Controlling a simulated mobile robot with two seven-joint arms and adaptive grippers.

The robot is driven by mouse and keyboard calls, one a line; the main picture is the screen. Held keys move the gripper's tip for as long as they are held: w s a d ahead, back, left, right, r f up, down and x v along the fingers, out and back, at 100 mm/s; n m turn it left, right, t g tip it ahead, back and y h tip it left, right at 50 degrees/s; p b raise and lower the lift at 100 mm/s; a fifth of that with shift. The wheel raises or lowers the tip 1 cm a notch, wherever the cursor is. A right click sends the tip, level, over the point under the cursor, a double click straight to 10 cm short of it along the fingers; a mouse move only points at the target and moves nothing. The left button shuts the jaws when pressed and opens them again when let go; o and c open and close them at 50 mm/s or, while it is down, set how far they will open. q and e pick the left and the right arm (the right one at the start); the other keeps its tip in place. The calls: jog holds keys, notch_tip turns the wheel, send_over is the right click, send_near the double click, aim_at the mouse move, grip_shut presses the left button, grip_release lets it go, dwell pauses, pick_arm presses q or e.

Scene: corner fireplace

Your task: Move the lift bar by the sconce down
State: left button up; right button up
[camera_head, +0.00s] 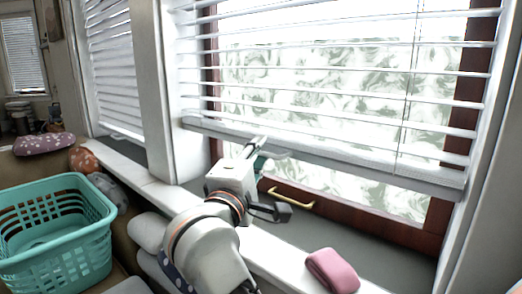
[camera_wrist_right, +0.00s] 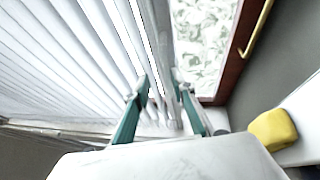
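The lift bar (camera_head: 330,157) is the thick white bottom rail of the large blind, raised partway up the window and sloping down to the right in the head view. My right gripper (camera_head: 262,158) is at the bar's left half, with its body just below it. In the right wrist view the two green fingers of my right gripper (camera_wrist_right: 160,84) are apart. The pale rail (camera_wrist_right: 162,60) runs between or just beyond their tips; I cannot tell whether they touch it. My left gripper is not in view. I see no sconce.
A brown window frame with a yellow handle (camera_head: 290,196) is behind my gripper. A pink block (camera_head: 332,270) lies on the white ledge. A yellow block (camera_wrist_right: 273,131) shows in the wrist view. A turquoise basket (camera_head: 62,228) stands at left. A second blind (camera_head: 113,65) hangs left.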

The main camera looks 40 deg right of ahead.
jog(key=v, duration=0.6)
jog(key=shift+a, duration=0.3)
jog(key=shift+s, duration=0.1)
dwell(0.6)
